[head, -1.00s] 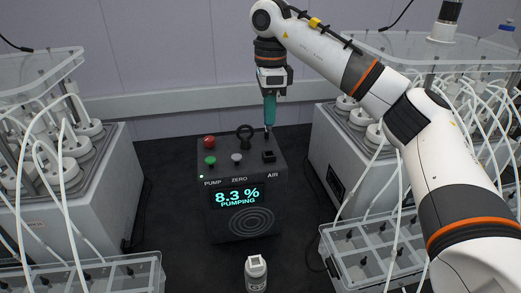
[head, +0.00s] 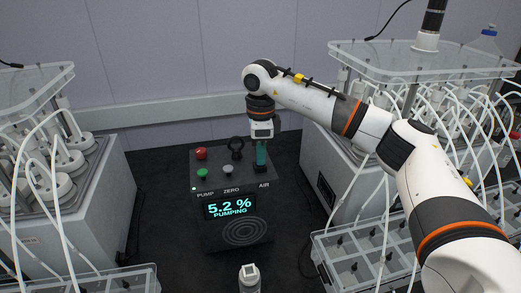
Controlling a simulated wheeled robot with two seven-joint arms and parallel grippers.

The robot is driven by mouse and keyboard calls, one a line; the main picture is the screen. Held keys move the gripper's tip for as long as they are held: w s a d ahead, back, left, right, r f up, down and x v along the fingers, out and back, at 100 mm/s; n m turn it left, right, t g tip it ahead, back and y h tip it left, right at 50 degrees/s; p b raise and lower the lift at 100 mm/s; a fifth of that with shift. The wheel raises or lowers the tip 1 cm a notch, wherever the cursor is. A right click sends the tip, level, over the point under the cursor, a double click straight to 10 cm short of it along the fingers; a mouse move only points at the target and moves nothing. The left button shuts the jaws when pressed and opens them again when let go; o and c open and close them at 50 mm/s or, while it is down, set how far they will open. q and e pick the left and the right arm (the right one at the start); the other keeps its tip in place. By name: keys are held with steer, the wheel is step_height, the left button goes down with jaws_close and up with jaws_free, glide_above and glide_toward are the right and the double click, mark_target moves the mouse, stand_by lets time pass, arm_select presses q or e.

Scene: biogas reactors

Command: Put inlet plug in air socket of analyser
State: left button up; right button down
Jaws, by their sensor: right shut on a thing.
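The analyser (head: 234,232) is a dark box on the dark bench, with a lit screen (head: 230,206) reading 5.2 % PUMPING. Its panel has PUMP, ZERO and AIR labels. The AIR label (head: 264,185) is at the panel's right; the air socket above it is largely hidden behind the plug. My right gripper (head: 261,142) points down over this spot, shut on the teal inlet plug (head: 261,154). The plug is upright, its lower end at the AIR socket area. I cannot tell how deep it sits. My left gripper is not in view.
A red button (head: 201,153), green button (head: 202,172) and black ring-shaped part (head: 237,146) sit on the panel. Reactor units with white tubes flank the analyser at left (head: 98,215) and right (head: 322,150). A small white bottle (head: 249,277) stands in front.

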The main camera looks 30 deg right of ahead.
steer(key=shift+f, duration=0.2)
steer(key=c, duration=1.3)
jaws_free()
steer(key=shift+a, duration=0.1)
steer(key=shift+r, duration=0.1)
